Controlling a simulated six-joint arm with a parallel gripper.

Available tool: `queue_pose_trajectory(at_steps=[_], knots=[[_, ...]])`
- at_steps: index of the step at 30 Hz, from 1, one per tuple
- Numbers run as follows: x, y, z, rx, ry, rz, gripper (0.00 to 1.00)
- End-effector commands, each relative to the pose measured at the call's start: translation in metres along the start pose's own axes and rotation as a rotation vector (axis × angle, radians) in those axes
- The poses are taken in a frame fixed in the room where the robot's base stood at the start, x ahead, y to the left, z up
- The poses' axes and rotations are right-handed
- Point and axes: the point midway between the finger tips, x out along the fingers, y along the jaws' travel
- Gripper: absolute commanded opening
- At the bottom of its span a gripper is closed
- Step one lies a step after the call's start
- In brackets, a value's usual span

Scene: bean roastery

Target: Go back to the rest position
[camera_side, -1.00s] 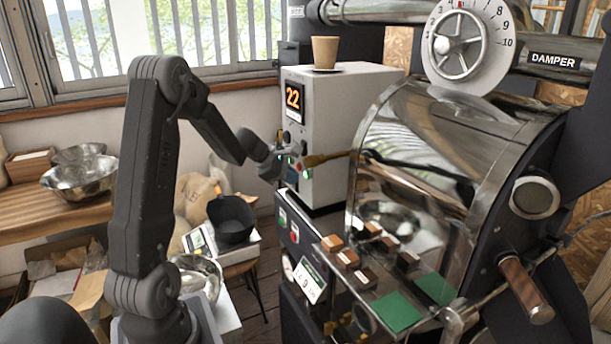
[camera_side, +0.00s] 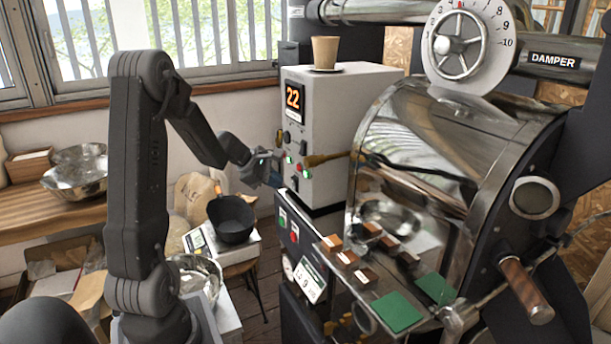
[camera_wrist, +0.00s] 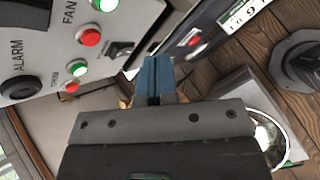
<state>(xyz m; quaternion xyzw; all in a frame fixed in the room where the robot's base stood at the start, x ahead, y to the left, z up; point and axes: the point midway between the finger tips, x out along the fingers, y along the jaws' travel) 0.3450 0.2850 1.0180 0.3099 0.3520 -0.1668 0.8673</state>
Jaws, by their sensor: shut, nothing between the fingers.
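My gripper (camera_side: 277,163) is in front of the white control box (camera_side: 335,120) in the side view, to the left of its button panel and apart from it. In the wrist view my gripper (camera_wrist: 154,62) shows blue fingertips, closed together with nothing between them. The panel (camera_wrist: 75,45) fills the upper left there, with red and green buttons and the words ALARM and FAN. The display on the box reads 22.
The glass-fronted roaster drum (camera_side: 420,170) stands to the right. A black pan (camera_side: 232,220) sits on a scale at the lower middle. A paper cup (camera_side: 325,52) stands on the box. Metal bowls (camera_side: 78,178) lie on a wooden bench at left.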

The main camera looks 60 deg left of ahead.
Motion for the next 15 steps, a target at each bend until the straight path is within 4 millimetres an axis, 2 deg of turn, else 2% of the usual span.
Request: queue_pose_trajectory(at_steps=[8, 11, 14, 15], knots=[[0.000, -0.001, 0.005, 0.019, -0.003, -0.006, 0.00], [-0.002, -0.009, 0.030, 0.123, -0.018, -0.035, 0.00], [-0.008, -0.032, 0.080, 0.343, -0.048, -0.098, 0.00], [-0.012, -0.046, 0.103, 0.461, -0.062, -0.130, 0.00]])
